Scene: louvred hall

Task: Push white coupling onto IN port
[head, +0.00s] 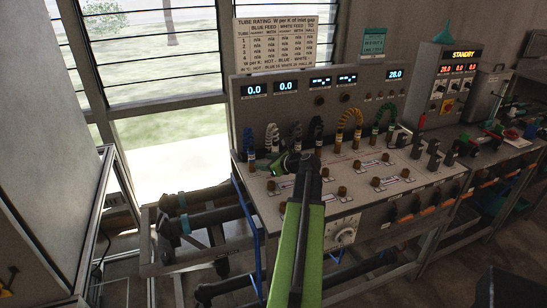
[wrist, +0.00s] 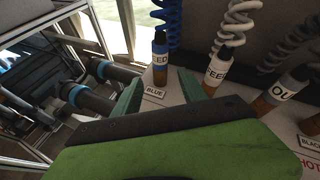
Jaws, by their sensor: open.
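The white coupling (wrist: 231,42), with part of the word "FEED" on it and a white coiled hose above, stands upright in the wrist view, right of my gripper's fingers. My gripper (wrist: 160,92) is open and empty, its green fingers spread in front of the blue-hosed coupling (wrist: 160,50) above a "BLUE" label. In the head view my gripper (head: 287,163) is over the left part of the bench, near the row of coiled hoses. Several brown ports, one of them this port (head: 342,191), stand on the bench top. I cannot read which is IN.
A grey coupling (wrist: 286,84) stands right of the white one. Black pipes (head: 200,220) on a frame lie left of the bench.

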